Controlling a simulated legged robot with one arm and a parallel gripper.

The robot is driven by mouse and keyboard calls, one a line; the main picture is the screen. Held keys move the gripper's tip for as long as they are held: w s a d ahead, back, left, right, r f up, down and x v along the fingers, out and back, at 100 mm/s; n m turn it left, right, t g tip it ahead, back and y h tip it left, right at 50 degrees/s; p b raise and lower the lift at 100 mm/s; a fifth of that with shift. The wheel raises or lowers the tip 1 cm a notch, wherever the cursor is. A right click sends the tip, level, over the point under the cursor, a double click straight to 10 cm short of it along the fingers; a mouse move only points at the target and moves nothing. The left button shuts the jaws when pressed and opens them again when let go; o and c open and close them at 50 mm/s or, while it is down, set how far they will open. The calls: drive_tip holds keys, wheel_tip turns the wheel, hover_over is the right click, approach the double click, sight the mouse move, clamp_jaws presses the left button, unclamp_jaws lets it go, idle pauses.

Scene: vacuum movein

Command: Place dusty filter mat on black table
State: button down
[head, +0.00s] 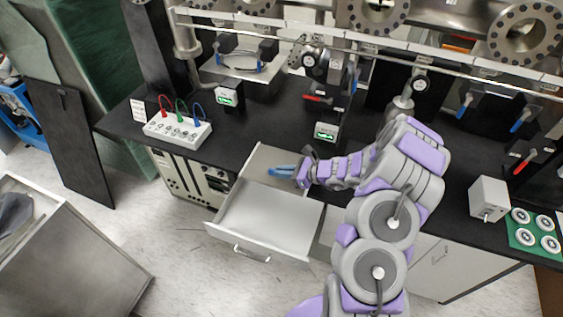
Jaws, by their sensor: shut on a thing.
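A flat beige-grey panel, which looks like the dusty filter mat (264,157), shows at the front edge of the black table (262,118), directly behind the open drawer. My gripper (282,171), with blue fingers, comes in from the right and is shut on the mat. The fingers cover part of the mat, and my wrist hides its right side. I cannot tell whether the mat touches the tabletop or is held just above it.
A white drawer (268,222) stands open and empty below the table edge. A socket box (178,130) with coloured cables stands on the table's left. A small display box (326,131) and a red-handled valve (318,99) are behind my gripper. A metal cabinet (70,255) stands front left.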

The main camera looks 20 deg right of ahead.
sight(288, 161)
drive_tip(key=w+d, duration=0.1)
drive_tip(key=w, duration=0.1)
drive_tip(key=w+d, duration=0.1)
drive_tip(key=w, duration=0.4)
drive_tip(key=shift+w+d+f, duration=0.4)
drive_tip(key=shift+w+a+f+b, duration=0.1)
drive_tip(key=shift+a+f+b, duration=0.1)
drive_tip(key=shift+b, duration=0.15)
drive_tip(key=f, duration=0.3)
drive_tip(key=shift+a+f+b, duration=0.1)
drive_tip(key=shift+a+b, duration=0.3)
drive_tip(key=shift+d, duration=0.25)
drive_tip(key=c, duration=1.4)
unclamp_jaws()
drive_tip(key=shift+d, duration=0.25)
drive_tip(key=shift+o, duration=1.2)
drive_tip(key=shift+a, duration=0.35)
